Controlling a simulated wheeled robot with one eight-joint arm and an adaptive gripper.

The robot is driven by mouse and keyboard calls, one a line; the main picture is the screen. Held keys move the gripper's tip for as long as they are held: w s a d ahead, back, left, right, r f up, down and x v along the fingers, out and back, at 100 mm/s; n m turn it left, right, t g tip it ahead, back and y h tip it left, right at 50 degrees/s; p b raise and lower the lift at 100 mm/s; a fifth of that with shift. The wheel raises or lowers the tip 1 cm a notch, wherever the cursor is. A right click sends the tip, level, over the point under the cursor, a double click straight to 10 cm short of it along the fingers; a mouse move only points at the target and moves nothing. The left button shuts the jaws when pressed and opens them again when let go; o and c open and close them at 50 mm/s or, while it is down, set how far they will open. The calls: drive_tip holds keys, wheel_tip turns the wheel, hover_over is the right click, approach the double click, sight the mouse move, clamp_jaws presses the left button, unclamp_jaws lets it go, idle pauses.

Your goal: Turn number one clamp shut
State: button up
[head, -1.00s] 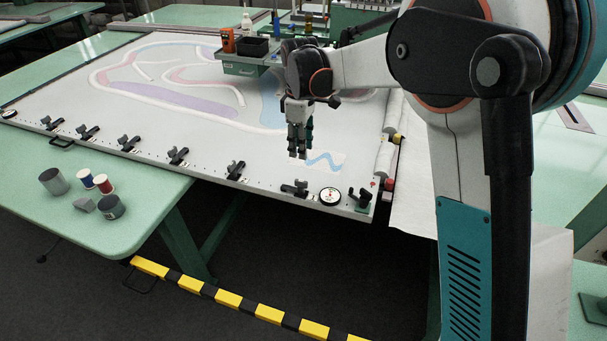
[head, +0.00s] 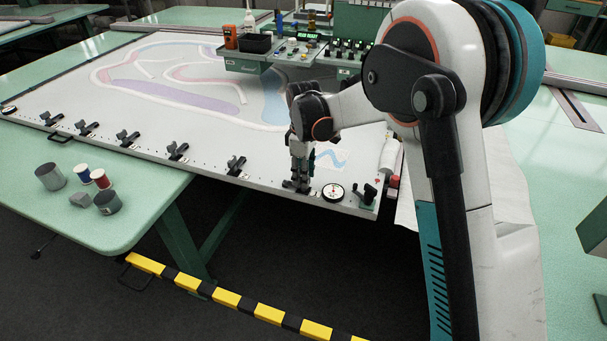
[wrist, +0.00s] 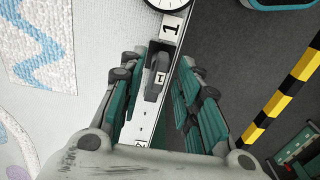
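The number one clamp (wrist: 154,66) is a dark clamp on the frame's pale edge rail, beside a printed "1" label (wrist: 171,27) in the wrist view. My gripper (wrist: 160,72) is open, its fingers on either side of the clamp, with visible gaps to each. In the head view my gripper (head: 299,182) points down at the frame's front edge, just left of a round dial (head: 333,192). There the fingers largely hide the clamp, and whether they touch it cannot be told.
Several more black clamps (head: 236,165) line the front edge leftward. A black-and-green fitting (head: 368,195) stands right of the dial. Cups and spools (head: 101,179) sit on the green table at left. A yellow-black striped bar (head: 232,302) lies low in front.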

clamp_jaws()
drive_tip(key=shift+m, duration=0.3)
drive_tip(key=m+p, duration=0.1)
drive_tip(key=m, duration=0.2)
drive_tip(key=m+p, duration=0.1)
drive_tip(key=m, duration=0.8)
drive_tip(key=shift+m+p, duration=0.3)
drive_tip(key=shift+p, duration=0.05)
drive_tip(key=m, duration=0.4)
drive_tip(key=shift+m, duration=0.3)
idle(0.3)
